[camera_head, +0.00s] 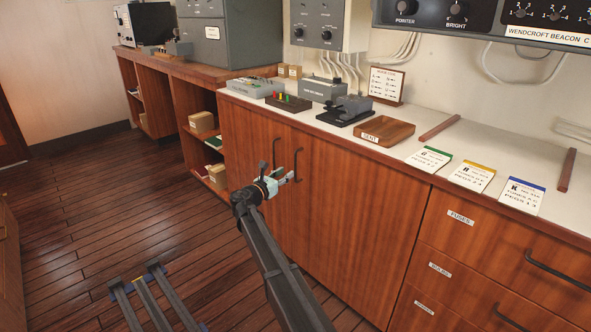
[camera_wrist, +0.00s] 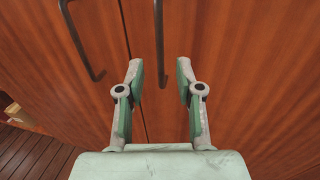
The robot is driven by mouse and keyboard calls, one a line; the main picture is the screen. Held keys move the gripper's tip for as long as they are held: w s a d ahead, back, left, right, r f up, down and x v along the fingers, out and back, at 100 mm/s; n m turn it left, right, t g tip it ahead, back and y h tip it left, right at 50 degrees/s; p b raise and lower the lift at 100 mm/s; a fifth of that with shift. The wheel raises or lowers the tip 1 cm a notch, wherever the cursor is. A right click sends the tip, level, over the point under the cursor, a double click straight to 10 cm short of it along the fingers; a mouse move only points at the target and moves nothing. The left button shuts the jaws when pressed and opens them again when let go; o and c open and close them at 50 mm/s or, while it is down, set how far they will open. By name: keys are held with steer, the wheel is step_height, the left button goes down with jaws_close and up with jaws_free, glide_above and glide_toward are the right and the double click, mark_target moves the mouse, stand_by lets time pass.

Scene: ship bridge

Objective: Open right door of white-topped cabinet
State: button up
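The white-topped cabinet (camera_head: 332,190) has two reddish wood doors with dark bar handles near the seam between them. The right door (camera_head: 340,215) looks closed, and its handle (camera_head: 297,164) also shows in the wrist view (camera_wrist: 159,40). The left door's handle (camera_wrist: 80,40) is left of my gripper in the wrist view. My gripper (camera_head: 284,176) is open and empty in front of the doors. In the wrist view its pale green fingers (camera_wrist: 160,75) stand on either side of the right handle's lower part. I cannot tell how deep the handle sits between them.
Labelled drawers (camera_head: 460,219) are right of the doors. The white top (camera_head: 400,155) bears a wooden tray (camera_head: 386,131), a telegraph key and several cards. Open shelves (camera_head: 203,160) stand to the left. The plank floor (camera_head: 130,220) in front is mostly clear.

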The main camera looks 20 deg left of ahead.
mark_target(296, 166)
steer(key=b+x, duration=0.1)
steer(key=x, duration=0.6)
steer(key=shift+w+d, duration=0.1)
steer(key=shift+w, duration=0.2)
jaws_close()
